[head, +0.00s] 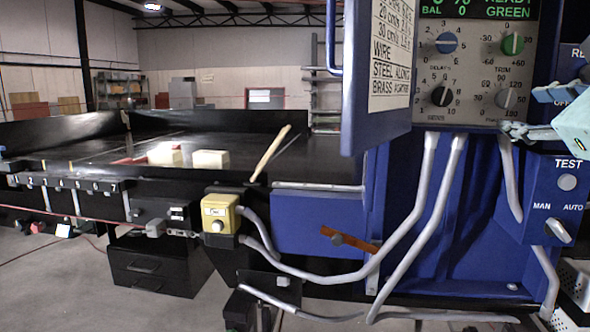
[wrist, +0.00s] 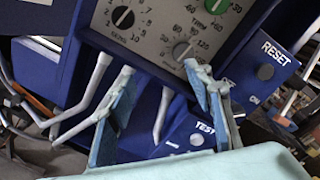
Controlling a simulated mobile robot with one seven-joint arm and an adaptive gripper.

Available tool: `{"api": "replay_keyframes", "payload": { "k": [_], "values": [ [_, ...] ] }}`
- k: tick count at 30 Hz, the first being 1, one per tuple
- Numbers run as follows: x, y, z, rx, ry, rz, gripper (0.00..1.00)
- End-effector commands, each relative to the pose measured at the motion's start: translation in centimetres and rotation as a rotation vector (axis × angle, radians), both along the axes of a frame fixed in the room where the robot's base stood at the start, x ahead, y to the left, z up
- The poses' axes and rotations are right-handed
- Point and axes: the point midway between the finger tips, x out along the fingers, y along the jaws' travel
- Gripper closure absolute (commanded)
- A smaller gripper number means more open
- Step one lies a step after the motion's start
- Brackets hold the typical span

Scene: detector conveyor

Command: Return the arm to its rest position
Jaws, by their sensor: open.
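My gripper (head: 522,112) is at the right edge of the head view, in front of the blue control cabinet (head: 470,180). Its fingers are apart with nothing between them. In the wrist view my gripper (wrist: 161,70) also shows open, its two blue-padded fingers pointing at the grey dial panel (wrist: 165,35) and the blue TEST box (wrist: 190,138). It appears clear of the knobs, but the exact gap to the panel cannot be told. Most of my arm is out of view.
A blue cabinet door (head: 378,75) stands open left of the dials. Grey conduits (head: 415,215) hang in front of the cabinet. The black conveyor (head: 90,145) carries pale blocks (head: 210,160) at left. A yellow button box (head: 219,213) sits on its front edge.

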Motion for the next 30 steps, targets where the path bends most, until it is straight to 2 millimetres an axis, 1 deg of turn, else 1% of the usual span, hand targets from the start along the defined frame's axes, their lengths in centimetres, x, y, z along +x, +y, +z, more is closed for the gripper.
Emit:
{"api": "replay_keyframes", "payload": {
  "k": [1, 2, 3, 4, 5, 6, 7, 8, 9, 11, 12, 13, 15, 18, 21, 24, 30],
  "values": [
    [0.7, 2.5, -0.5, -0.082, 0.052, 0.056, 0.53],
    [1.0, 4.2, -1.2, -0.147, 0.089, 0.096, 0.53],
    [1.3, 6.6, -2.3, -0.246, 0.143, 0.156, 0.53],
    [1.5, 8.6, -3.4, -0.330, 0.186, 0.208, 0.53],
    [1.5, 10.6, -4.5, -0.420, 0.229, 0.264, 0.53],
    [1.4, 13.3, -6.1, -0.545, 0.283, 0.342, 0.53],
    [1.1, 15.1, -7.5, -0.641, 0.323, 0.403, 0.53],
    [0.6, 17.0, -8.8, -0.740, 0.360, 0.466, 0.53],
    [-0.2, 19.3, -10.7, -0.876, 0.408, 0.556, 0.53],
    [-1.9, 22.3, -13.7, -1.093, 0.475, 0.698, 0.53],
    [-3.2, 23.9, -15.7, -1.235, 0.516, 0.796, 0.53],
    [-4.3, 24.8, -17.1, -1.338, 0.542, 0.867, 0.53],
    [-6.8, 26.2, -20.0, -1.555, 0.592, 1.022, 0.53],
    [-9.7, 26.8, -23.0, -1.799, 0.641, 1.204, 0.53],
    [-11.7, 26.7, -24.8, -1.952, 0.667, 1.327, 0.53],
    [-12.6, 26.5, -25.7, -2.024, 0.679, 1.388, 0.53],
    [-12.8, 26.4, -26.0, -2.038, 0.680, 1.399, 0.53]
  ]
}}
